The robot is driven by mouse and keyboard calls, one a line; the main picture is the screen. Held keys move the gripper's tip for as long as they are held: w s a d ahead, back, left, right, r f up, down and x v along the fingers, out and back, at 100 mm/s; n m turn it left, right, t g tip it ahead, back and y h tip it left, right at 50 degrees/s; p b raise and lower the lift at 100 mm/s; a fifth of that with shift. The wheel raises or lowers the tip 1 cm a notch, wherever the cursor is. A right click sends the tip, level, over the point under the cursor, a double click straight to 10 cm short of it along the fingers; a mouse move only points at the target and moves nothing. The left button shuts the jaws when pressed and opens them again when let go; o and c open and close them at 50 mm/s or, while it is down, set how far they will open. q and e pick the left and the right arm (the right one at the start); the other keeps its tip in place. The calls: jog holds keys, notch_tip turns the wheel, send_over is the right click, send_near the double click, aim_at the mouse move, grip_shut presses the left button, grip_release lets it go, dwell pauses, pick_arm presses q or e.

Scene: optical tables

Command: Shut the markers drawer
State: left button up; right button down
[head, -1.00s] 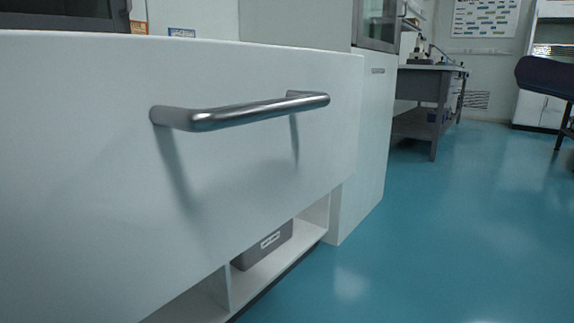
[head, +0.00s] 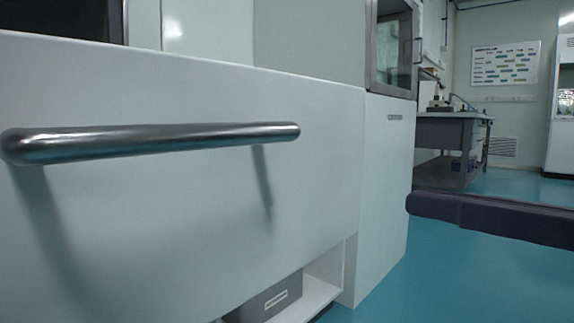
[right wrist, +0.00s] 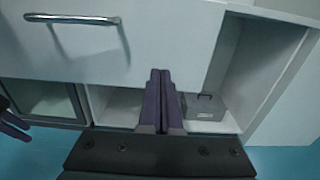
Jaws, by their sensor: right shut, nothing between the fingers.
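A wide white drawer front (head: 200,210) with a steel bar handle (head: 160,142) fills the left and middle of the head view. It appears to stand out over the open shelf below; no markers or label show, and its inside is hidden. The drawer front (right wrist: 165,30) and handle (right wrist: 72,19) also show in the right wrist view. My right gripper (head: 415,203) comes in from the right in the head view, right of the drawer front. In the right wrist view its dark fingers (right wrist: 160,73) are together and empty, right of the handle. Dark fingers at the left edge there look like my left gripper (right wrist: 6,102).
A grey labelled box (head: 268,299) sits on the open shelf under the drawer. A tall white cabinet (head: 385,200) stands just right of the drawer. A grey workbench (head: 450,140) is farther back. Blue floor (head: 480,285) is clear at the right.

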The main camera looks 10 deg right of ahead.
aim_at(314, 182)
jog(key=p+x, duration=0.4)
jog(key=x, duration=0.3)
jog(key=shift+w+a+r, duration=0.15)
jog(key=shift+a, duration=0.1)
jog(key=shift+w+a, duration=0.3)
jog(key=shift+w, duration=0.1)
